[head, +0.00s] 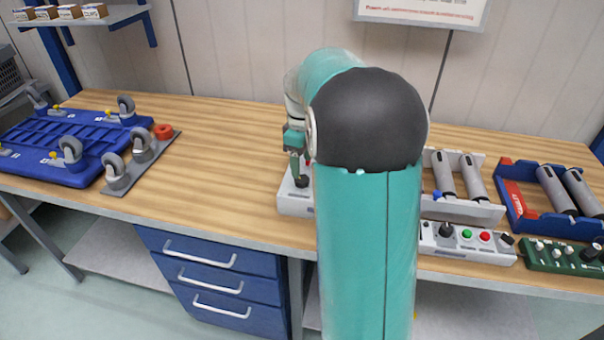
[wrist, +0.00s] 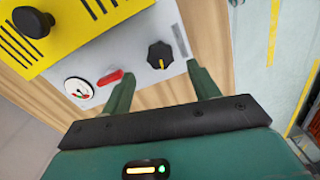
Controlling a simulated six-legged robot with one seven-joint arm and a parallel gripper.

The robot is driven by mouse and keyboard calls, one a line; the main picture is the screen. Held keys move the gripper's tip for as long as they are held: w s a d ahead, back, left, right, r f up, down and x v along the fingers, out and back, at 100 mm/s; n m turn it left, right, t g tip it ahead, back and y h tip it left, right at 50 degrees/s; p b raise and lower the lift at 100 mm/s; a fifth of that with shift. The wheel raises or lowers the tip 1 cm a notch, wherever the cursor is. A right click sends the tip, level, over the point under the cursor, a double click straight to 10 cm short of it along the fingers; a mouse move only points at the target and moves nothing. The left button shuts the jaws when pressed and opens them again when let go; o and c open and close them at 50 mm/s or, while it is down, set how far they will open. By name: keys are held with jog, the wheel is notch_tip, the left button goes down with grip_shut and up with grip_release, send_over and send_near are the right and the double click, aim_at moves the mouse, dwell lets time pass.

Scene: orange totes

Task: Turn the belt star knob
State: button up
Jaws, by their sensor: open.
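A black lobed knob with a yellow mark (wrist: 160,54) sits on a light grey panel (wrist: 140,72) in the wrist view. It looks like the star knob. My gripper (wrist: 161,70) is open, its two green fingers apart and empty. The knob shows just beyond the fingertips, in line with the gap between them; I cannot tell the depth left between them. In the head view my gripper (head: 295,168) points down over a grey unit (head: 294,207) on the bench, mostly hidden by my arm.
The panel also carries a red lever (wrist: 110,78) and a round gauge (wrist: 78,90). A yellow unit with a round black knob (wrist: 33,22) lies beside it. In the head view, a control box (head: 466,240) and roller units stand right. The bench (head: 220,155) left of my gripper is clear.

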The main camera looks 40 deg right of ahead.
aim_at(302, 178)
notch_tip(302, 178, down, 5)
jog(key=shift+f, duration=0.15)
jog(key=shift+c, duration=0.2)
jog(key=c, duration=0.9)
